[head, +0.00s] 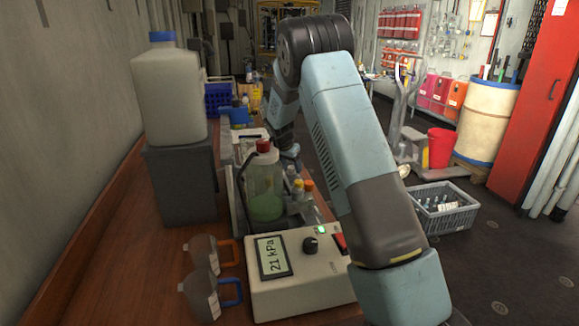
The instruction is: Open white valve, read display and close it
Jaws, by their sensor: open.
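A pale instrument box (318,283) sits at the near right edge of the wooden bench. Its display (273,257) reads "21 kPa", turned sideways. The box has a black knob (310,245), a lit green lamp (321,230) and a red switch (341,242). Behind it stands a clear bottle (265,188) with a red cap and green liquid. My gripper (287,150) is beyond the box, close to the bottle's cap in the picture. It is open, small and partly hidden. I cannot clearly pick out a white valve.
A large white canister (168,97) stands on a grey bin (183,182) at the left. Two jugs, with an orange handle (228,253) and a blue handle (232,291), lie at the front. Small capped bottles (303,190) stand beside the bottle. A grey crate (445,207) is on the floor.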

